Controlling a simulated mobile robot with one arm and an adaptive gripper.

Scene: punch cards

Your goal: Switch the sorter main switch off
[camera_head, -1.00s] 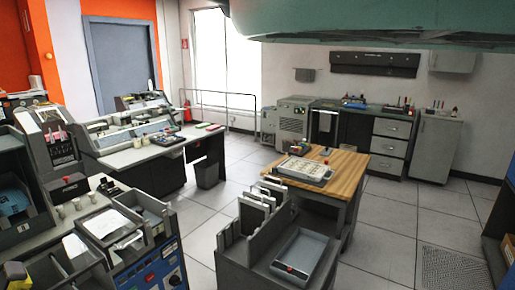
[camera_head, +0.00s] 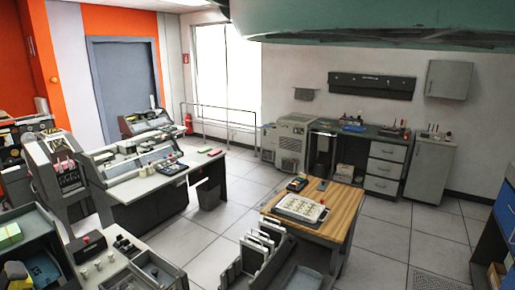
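I cannot pick out the sorter main switch for certain at this size. A grey machine (camera_head: 158,268) with black knobs and an open bin stands at the bottom left, cut off by the lower edge. A grey card rack unit (camera_head: 228,270) with upright dividers stands at the bottom middle. I cannot tell which machine is the sorter. My gripper is not in view.
A wooden-topped table (camera_head: 340,228) with a keyed device (camera_head: 301,208) stands at the centre. A console desk (camera_head: 140,165) is at the left, with a bin (camera_head: 208,194) beside it. Grey cabinets (camera_head: 386,165) line the back wall. Tiled floor (camera_head: 385,235) is free at the right.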

